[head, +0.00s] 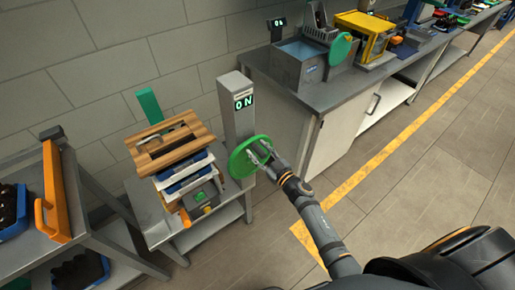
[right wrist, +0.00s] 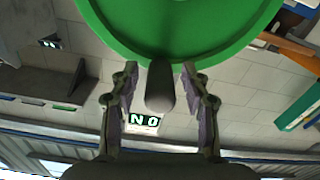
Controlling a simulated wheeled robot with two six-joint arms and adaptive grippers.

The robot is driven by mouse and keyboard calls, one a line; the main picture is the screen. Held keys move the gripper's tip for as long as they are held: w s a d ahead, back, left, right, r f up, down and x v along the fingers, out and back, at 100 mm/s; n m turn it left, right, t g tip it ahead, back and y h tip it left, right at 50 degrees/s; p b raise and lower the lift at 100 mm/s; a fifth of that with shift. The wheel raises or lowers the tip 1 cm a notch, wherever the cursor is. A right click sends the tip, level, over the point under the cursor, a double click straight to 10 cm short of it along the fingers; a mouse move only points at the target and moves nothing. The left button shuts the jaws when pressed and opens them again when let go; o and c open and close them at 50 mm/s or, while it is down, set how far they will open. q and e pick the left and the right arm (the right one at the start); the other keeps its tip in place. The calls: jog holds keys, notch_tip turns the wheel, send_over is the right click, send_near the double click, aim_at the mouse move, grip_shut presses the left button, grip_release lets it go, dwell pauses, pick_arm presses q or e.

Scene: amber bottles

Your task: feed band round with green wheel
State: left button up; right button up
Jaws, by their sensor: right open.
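My right gripper (head: 261,151) is at the wheel's right side. In the right wrist view the green wheel (right wrist: 180,42) fills the top. A grey knob (right wrist: 160,88) on it lies between the fingers of my open right gripper (right wrist: 160,92), with a gap on each side. The "ON" display (right wrist: 144,120) appears upside down behind the knob. I cannot make out a band. My left gripper is out of view.
The small bench holds stacked wooden boards (head: 172,142) and a box with a green button (head: 199,197). Another green disc (head: 340,48) is on a grey box on the back counter. An orange frame (head: 54,190) stands at left. Floor right of the wheel is free.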

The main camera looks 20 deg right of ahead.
jog(key=shift+w+a, duration=0.15)
jog(key=shift+w, duration=0.3)
grip_shut()
